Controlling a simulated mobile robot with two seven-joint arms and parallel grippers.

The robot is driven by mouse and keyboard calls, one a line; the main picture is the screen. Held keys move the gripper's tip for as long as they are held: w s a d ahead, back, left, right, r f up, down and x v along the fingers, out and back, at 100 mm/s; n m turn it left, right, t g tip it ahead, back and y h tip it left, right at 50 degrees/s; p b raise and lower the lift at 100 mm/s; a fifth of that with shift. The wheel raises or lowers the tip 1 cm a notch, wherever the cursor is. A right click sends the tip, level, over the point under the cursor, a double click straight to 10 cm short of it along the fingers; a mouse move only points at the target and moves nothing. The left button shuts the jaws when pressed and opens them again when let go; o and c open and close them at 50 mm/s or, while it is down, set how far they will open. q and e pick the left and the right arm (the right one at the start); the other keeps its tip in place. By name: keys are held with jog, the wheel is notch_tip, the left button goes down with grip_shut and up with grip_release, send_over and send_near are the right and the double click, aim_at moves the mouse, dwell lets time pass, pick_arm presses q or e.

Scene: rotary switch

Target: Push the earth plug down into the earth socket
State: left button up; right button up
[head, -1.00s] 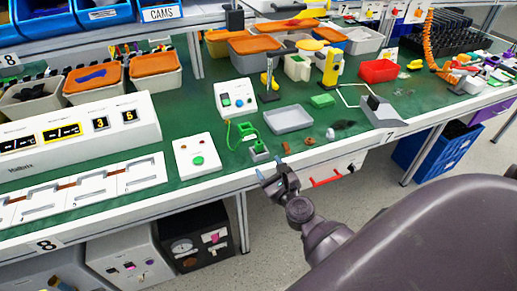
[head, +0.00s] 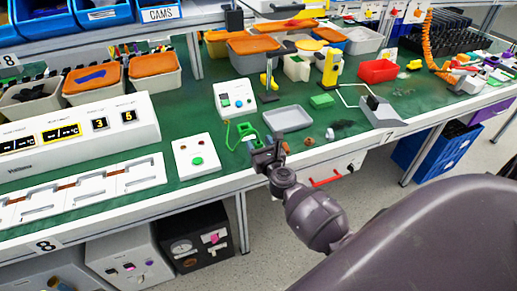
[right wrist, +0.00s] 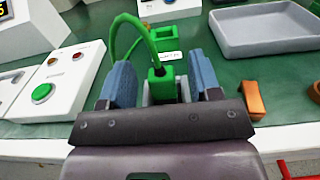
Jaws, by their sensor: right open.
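The green earth plug (right wrist: 157,88) shows in the right wrist view, with a green cable arching up and away from its top. It stands upright at a grey block, apparently the earth socket (right wrist: 186,90), close to the bench's front edge. How deep the plug sits in it is hidden. My right gripper (right wrist: 162,80) is open, with one blue-padded finger on each side of the plug and gaps visible. In the head view my right gripper (head: 267,148) covers the plug and socket. My left gripper is not in view.
A green hollow block (right wrist: 166,46) stands just behind the plug. A white box with a green button (head: 196,160) is to the left and a grey tray (head: 288,118) behind to the right. Small copper-coloured parts (right wrist: 254,100) lie right of the gripper.

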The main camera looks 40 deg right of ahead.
jog(key=shift+x, duration=1.15)
jog(key=shift+w, duration=0.3)
jog(key=c, duration=1)
jog(key=shift+r, duration=0.15)
